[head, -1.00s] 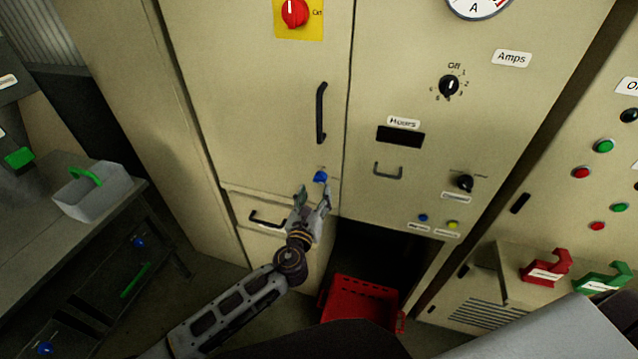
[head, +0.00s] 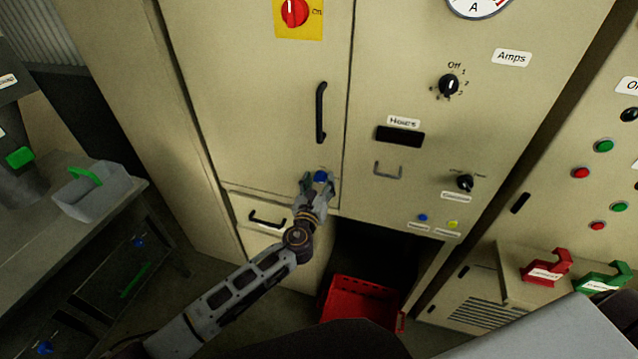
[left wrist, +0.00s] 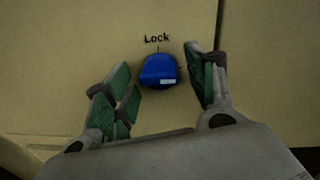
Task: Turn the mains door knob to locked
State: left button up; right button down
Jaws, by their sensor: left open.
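The mains door knob (head: 320,176) is a small blue knob low on the tall cabinet door, near its right edge. In the left wrist view the blue knob (left wrist: 158,71) sits under the printed word "Lock" and a short tick mark. A pale mark shows on its lower right part. My left gripper (head: 319,184) is open at the knob. In the left wrist view its green-padded fingers (left wrist: 165,82) stand on either side of the knob, with visible gaps to it. My right gripper is not in view.
A black vertical door handle (head: 321,112) is above the knob, and a drawer handle (head: 267,219) is below left. A red rotary switch (head: 295,13) on a yellow plate is higher up. A red crate (head: 361,300) stands on the floor below. A side table (head: 60,235) is at left.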

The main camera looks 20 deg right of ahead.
pick_arm(q)
jog(key=shift+c, duration=0.4)
jog(key=c, duration=0.5)
grip_shut()
